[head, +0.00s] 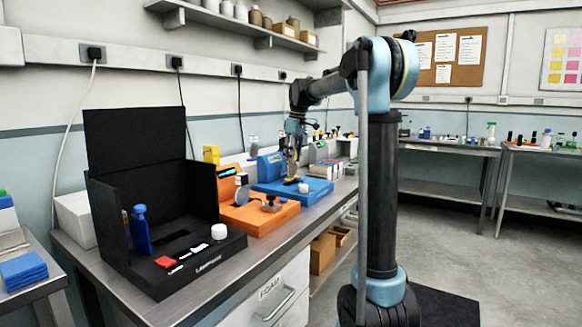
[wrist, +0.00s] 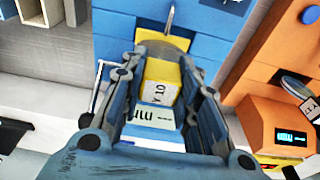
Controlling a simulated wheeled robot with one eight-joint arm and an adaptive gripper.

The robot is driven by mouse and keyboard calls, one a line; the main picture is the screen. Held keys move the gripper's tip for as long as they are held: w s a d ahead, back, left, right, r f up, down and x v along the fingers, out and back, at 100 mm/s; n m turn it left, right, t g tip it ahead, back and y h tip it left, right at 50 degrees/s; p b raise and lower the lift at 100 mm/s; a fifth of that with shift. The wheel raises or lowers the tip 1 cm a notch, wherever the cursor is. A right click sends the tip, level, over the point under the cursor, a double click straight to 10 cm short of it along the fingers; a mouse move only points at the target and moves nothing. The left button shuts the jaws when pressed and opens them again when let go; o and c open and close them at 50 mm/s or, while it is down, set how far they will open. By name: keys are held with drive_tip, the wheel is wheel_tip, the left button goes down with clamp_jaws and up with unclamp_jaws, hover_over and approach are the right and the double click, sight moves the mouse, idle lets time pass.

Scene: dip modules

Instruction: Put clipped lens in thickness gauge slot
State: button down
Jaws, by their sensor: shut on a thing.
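My gripper (head: 294,143) is over the blue gauge station (head: 300,190) on the bench in the head view. It is shut on a yellow clip (wrist: 161,80) marked "Y 10", seen between my fingers in the wrist view (wrist: 160,72). A round grey lens (wrist: 164,42) shows just beyond the clip; it also hangs below my gripper in the head view (head: 291,168). A pale label or display (wrist: 160,118) reading "mm" shows between my fingers. The slot is not clearly visible, so I cannot tell whether the lens touches it.
An orange station (head: 262,213) stands beside the blue one, with another disc and tag (head: 242,184) over it. A black open case (head: 195,262) with a blue bottle-like item (head: 140,229) is nearer on the bench. Several small items crowd the bench behind.

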sight(292, 178)
drive_tip(key=shift+f, duration=1.65)
drive_tip(key=c, duration=1.2)
unclamp_jaws()
drive_tip(key=r, duration=0.4)
drive_tip(key=d+r, duration=0.1)
drive_tip(key=r, duration=0.3)
drive_tip(key=s+r, duration=0.1)
drive_tip(key=r, duration=0.3)
drive_tip(key=shift+d, duration=0.25)
drive_tip(key=s+d+f+m, duration=0.2)
drive_tip(key=s+d+f, duration=0.1)
drive_tip(key=s, duration=0.3)
drive_tip(key=s+d+f+m, duration=0.1)
drive_tip(key=s+d+f, duration=0.25)
drive_tip(key=s, duration=0.35)
drive_tip(key=s+d+f+m, duration=0.2)
drive_tip(key=s+d+f, duration=0.1)
drive_tip(key=s+f, duration=0.6)
drive_tip(key=s+d+f+m+h, duration=0.1)
drive_tip(key=s+d+f+m, duration=0.2)
drive_tip(key=s+f, duration=0.7)
drive_tip(key=s+d+f+m+t, duration=0.1)
drive_tip(key=s+d+f+m, duration=0.2)
drive_tip(key=s+f, duration=0.7)
drive_tip(key=shift+f, duration=0.4)
